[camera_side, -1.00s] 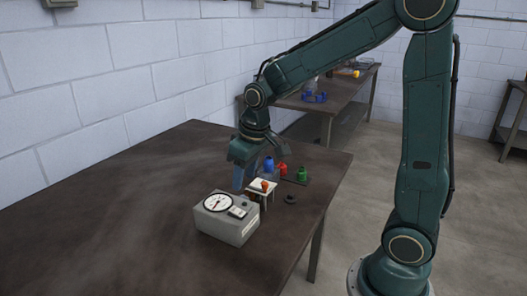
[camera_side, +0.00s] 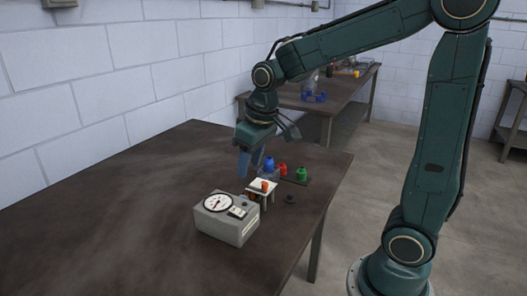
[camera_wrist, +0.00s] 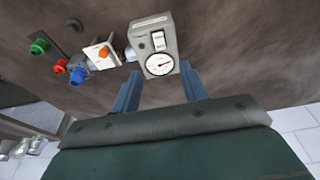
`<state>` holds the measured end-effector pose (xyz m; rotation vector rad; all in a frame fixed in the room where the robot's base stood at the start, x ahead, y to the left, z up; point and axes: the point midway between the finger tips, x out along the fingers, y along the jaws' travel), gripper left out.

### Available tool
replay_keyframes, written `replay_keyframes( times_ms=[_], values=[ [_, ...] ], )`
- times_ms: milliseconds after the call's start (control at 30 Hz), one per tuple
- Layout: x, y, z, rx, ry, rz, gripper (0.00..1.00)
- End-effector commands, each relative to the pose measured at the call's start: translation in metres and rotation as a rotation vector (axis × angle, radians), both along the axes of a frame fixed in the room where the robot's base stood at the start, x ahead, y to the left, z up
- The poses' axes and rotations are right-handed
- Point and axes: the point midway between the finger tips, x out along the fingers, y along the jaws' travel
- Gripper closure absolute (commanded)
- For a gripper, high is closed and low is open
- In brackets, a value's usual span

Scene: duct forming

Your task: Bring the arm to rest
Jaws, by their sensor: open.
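My gripper (camera_side: 250,163) is above the brown table (camera_side: 120,215), behind the gauge box and the small white stand in the side view. Its blue fingers also show in the wrist view (camera_wrist: 158,90), spread apart with nothing between them. The gripper is open, empty and clear of the objects. My arm reaches from the right over the table.
A grey box with a dial (camera_side: 228,218) stands near the table's middle. Beside it are a white stand (camera_side: 262,187) with an orange-topped piece, a blue-capped bottle (camera_side: 269,164), red and green caps (camera_side: 301,174) and a dark disc (camera_side: 290,199). The table's left side is clear.

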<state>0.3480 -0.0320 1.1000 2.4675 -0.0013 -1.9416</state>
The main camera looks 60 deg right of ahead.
Motion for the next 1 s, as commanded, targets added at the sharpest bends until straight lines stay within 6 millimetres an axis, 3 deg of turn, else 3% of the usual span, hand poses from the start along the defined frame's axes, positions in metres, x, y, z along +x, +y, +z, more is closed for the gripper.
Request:
replay_keyframes(
  times_ms=[500, 800, 1000],
  values=[
    [-0.083, 0.020, 0.042, -0.007, -0.126, 0.002, 0.56],
    [-0.135, 0.028, 0.048, -0.004, -0.203, 0.001, 0.56],
    [-0.160, 0.031, 0.046, 0.000, -0.240, 0.001, 0.56]
  ],
)
